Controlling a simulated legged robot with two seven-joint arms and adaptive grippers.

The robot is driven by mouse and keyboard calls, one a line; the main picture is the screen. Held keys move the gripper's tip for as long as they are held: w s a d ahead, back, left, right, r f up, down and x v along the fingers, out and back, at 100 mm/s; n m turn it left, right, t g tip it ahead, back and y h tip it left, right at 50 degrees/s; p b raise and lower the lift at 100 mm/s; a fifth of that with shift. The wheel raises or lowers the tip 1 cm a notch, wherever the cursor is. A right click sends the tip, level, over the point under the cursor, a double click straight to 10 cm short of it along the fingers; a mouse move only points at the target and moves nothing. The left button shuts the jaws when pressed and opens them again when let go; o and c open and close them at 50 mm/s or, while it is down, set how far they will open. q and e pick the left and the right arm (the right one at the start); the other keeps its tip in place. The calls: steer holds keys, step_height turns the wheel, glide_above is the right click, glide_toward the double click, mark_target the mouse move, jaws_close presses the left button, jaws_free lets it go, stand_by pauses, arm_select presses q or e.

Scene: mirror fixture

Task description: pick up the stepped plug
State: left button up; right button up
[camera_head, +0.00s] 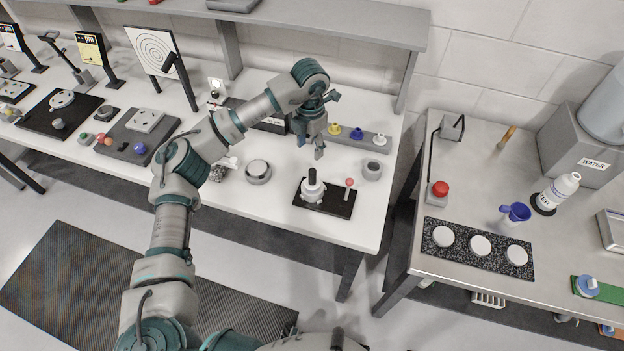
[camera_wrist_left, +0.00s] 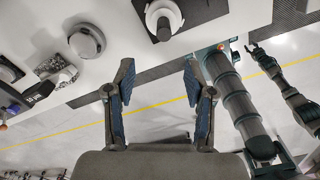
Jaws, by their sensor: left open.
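What looks like the stepped plug (camera_head: 313,187) is a pale, round stepped piece with a black knob. It stands upright on a black base plate (camera_head: 338,208) near the front of the middle table.
A red-tipped lever (camera_head: 349,184) stands on the same plate. A grey cylinder (camera_head: 373,170) is right of it, a round grey dish (camera_head: 258,171) left. A rail with coloured pieces (camera_head: 357,138) lies behind. A gap separates the right-hand table (camera_head: 400,268).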

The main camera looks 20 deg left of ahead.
mark_target(312, 178)
arm_select(q)
steer(key=f, duration=0.4)
steer(key=f+p, duration=0.1)
steer(key=f, duration=0.3)
steer(key=shift+d+f, duration=0.2)
steer(key=shift+f, duration=0.15)
steer(key=shift+a+f, duration=0.15)
steer(key=shift+f, duration=0.45)
step_height(312, 178, down, 4)
steer(key=shift+r+p, duration=0.1)
steer(key=shift+p, duration=0.5)
steer(key=shift+d+f, duration=0.3)
steer(key=shift+f, duration=0.15)
steer(key=shift+c, duration=0.3)
steer(key=c, duration=0.8)
steer(key=shift+a, duration=0.1)
jaws_close()
